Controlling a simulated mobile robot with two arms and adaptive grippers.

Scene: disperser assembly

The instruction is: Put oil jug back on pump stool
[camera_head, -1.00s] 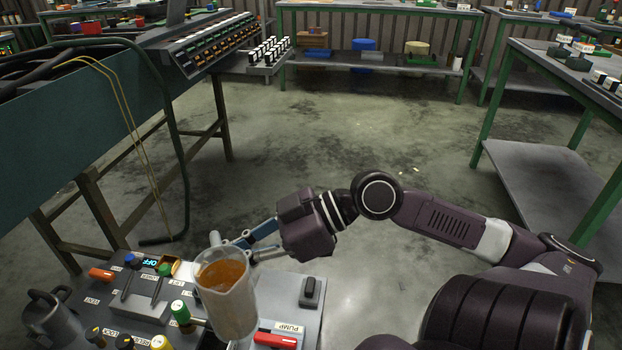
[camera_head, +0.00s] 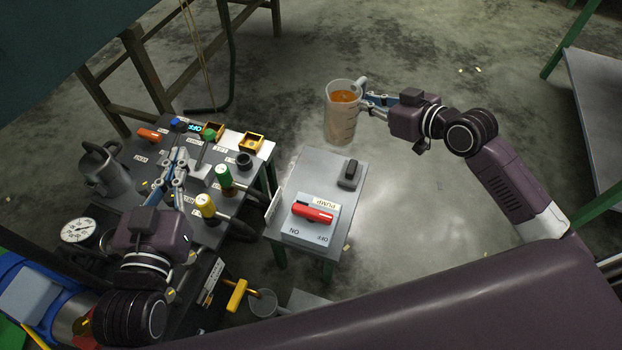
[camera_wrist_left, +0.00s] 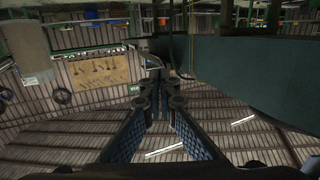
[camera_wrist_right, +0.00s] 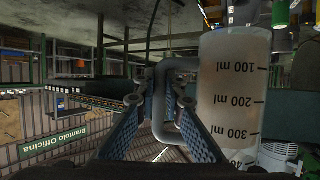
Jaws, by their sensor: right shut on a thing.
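The oil jug (camera_head: 342,125) is a clear beaker with amber oil, upright in the air beyond the far right corner of the pump stool. My right gripper (camera_head: 369,101) is shut on its handle from the right. The right wrist view shows the jug's marked wall (camera_wrist_right: 235,100) and its handle between the fingers. The pump stool (camera_head: 308,180) is a grey top with a PUMP label, a red switch (camera_head: 313,212) and a dark block (camera_head: 349,174). My left gripper (camera_head: 176,165) is slightly open over the control bench, left of the stool.
A yellow-handled tool (camera_head: 237,296) is below the stool's front left. Green table legs stand at right. Floor between is clear.

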